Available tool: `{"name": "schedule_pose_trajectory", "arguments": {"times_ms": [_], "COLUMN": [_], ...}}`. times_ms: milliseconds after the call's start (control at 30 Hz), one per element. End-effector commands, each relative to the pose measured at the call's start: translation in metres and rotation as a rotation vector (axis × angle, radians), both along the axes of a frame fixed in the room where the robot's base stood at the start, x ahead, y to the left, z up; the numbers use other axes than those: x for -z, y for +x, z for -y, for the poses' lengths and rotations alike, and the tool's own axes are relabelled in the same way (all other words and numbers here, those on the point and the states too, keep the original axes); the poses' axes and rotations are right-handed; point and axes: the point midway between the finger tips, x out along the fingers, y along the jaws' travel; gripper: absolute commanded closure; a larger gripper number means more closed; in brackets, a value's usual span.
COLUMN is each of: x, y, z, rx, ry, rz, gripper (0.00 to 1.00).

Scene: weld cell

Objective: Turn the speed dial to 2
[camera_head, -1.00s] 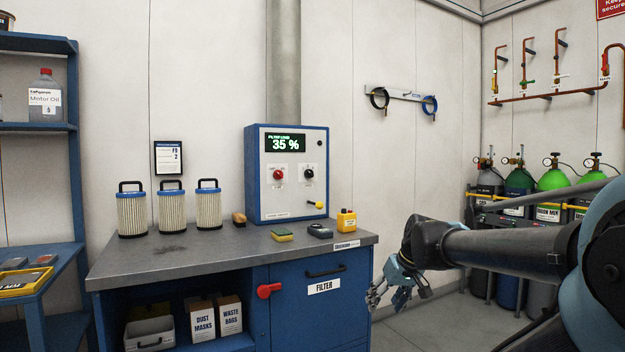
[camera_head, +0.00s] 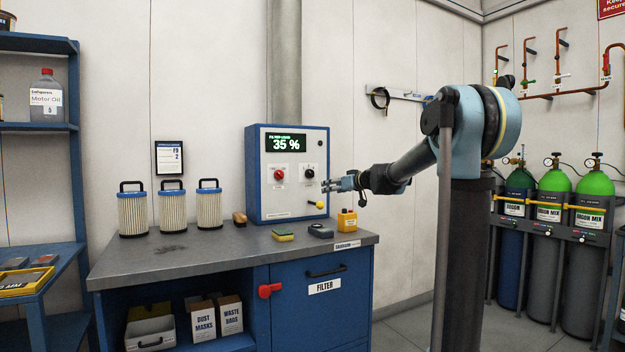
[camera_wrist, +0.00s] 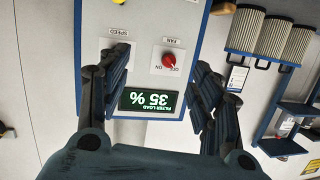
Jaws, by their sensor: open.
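The speed dial (camera_head: 309,173) is a black knob on a white plate, right of the red fan knob (camera_head: 279,174) on the blue-edged control box (camera_head: 256,205). Its setting is too small to read. In the wrist view, which is upside down, the SPEED label (camera_wrist: 118,31) shows, but the dial is hidden behind a finger. The red fan knob (camera_wrist: 169,61) shows between the fingers there. My gripper (camera_head: 328,186) is open and empty, just right of the speed dial in the head view and apart from it. Its fingers (camera_wrist: 163,60) spread before the panel.
The display (camera_head: 286,143) reads 35 %. A yellow knob (camera_head: 317,204) sits low on the box. A yellow bottle (camera_head: 347,220), a dark device (camera_head: 320,230) and a sponge (camera_head: 283,235) lie on the workbench (camera_head: 190,258). Several filters (camera_head: 172,210) stand left.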

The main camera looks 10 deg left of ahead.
Motion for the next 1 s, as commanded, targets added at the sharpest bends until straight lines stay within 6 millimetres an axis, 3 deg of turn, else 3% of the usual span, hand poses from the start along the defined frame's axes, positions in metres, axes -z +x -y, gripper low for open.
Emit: {"name": "schedule_pose_trajectory", "arguments": {"times_ms": [33, 200, 400, 733, 1000], "x": [-0.007, -0.024, -0.03, -0.031, -0.031], "y": [0.021, 0.085, 0.138, 0.167, 0.196], "z": [-0.005, -0.016, -0.023, -0.03, -0.049], "rx": [0.01, 0.06, 0.117, 0.144, 0.144], "ry": [0.014, 0.052, 0.079, 0.087, 0.086], "rz": [0.028, 0.122, 0.186, 0.21, 0.21], "gripper": [0.42, 0.42, 0.42, 0.42, 0.42]}}
